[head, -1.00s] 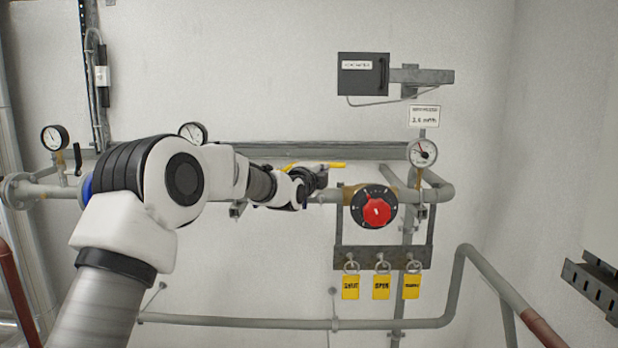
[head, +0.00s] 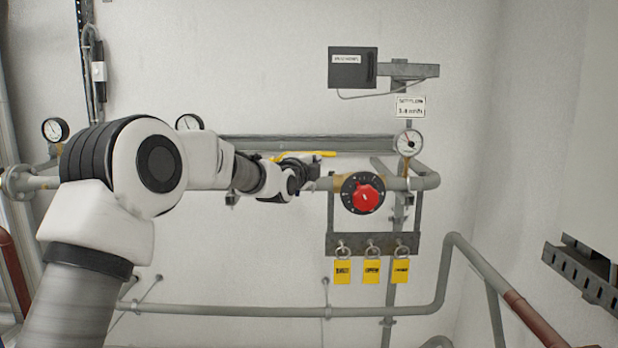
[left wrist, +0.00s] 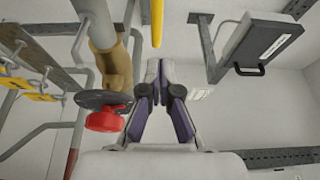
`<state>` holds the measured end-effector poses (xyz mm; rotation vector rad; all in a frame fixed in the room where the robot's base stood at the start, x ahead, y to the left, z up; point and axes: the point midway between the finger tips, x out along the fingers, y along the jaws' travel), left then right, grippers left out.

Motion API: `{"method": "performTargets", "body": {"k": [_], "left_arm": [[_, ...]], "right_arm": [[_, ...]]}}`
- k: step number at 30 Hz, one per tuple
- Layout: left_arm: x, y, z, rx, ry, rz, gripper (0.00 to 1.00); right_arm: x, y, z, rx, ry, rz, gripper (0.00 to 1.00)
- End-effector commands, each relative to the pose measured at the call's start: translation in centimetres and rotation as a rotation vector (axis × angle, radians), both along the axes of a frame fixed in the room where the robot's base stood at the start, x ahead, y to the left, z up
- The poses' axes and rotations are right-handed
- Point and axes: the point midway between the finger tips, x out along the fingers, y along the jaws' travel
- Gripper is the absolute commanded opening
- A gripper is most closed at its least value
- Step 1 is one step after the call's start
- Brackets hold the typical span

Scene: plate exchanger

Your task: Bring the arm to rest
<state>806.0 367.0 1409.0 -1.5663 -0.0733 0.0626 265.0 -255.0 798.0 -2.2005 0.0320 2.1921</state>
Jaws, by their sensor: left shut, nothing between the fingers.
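My left gripper (head: 308,172) reaches in from the left in the head view, in front of the pipe and close to the yellow lever (head: 300,156). In the left wrist view its fingers (left wrist: 160,68) come together at the tips, shut with nothing between them. The red knob (head: 366,198) on its black dial sits to the right of the gripper, apart from it. The knob also shows in the left wrist view (left wrist: 106,120), left of the fingers. My right gripper is in neither view.
Yellow tags (head: 371,271) hang from a bracket below the knob. A gauge (head: 408,142) stands right of it, and a dark box (head: 352,68) is on the wall above. A grey pipe rail (head: 400,310) runs low in front.

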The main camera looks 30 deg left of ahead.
Motion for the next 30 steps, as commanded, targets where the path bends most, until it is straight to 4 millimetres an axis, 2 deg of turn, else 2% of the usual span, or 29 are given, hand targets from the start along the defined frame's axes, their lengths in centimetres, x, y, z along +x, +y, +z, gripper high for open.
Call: {"method": "performTargets", "body": {"k": [1, 9, 12, 17, 20, 23, 26, 27, 29, 30], "left_arm": [[-1.1, -0.6, -0.7, -0.002, -0.002, -0.001, 0.00], [-6.2, -3.1, -0.6, -0.001, 0.001, -0.001, 0.00], [-7.0, -3.5, -0.4, 0.001, 0.001, 0.000, 0.00], [-7.3, -3.6, -0.2, 0.001, 0.001, 0.000, 0.00], [-6.7, -3.6, -1.9, 0.001, 0.026, 0.000, 0.00], [-5.4, -3.9, -6.9, 0.005, 0.101, -0.002, 0.00], [-4.4, -4.5, -15.1, 0.015, 0.225, -0.010, 0.00], [-4.6, -4.9, -18.8, 0.018, 0.285, -0.015, 0.00], [-5.2, -5.4, -24.3, 0.022, 0.374, -0.024, 0.00], [-6.0, -5.8, -27.9, 0.026, 0.434, -0.030, 0.00]], "right_arm": [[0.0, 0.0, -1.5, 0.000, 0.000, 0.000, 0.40], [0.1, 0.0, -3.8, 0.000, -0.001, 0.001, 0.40], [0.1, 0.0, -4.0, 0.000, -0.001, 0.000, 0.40], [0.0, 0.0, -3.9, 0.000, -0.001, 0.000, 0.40], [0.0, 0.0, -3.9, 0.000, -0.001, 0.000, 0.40], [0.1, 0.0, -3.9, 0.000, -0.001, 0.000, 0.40], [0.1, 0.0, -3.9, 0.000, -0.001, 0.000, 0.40], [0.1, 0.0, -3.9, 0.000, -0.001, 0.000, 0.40], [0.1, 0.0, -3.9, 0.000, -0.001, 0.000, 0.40], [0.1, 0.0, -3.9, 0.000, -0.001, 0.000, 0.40]]}}
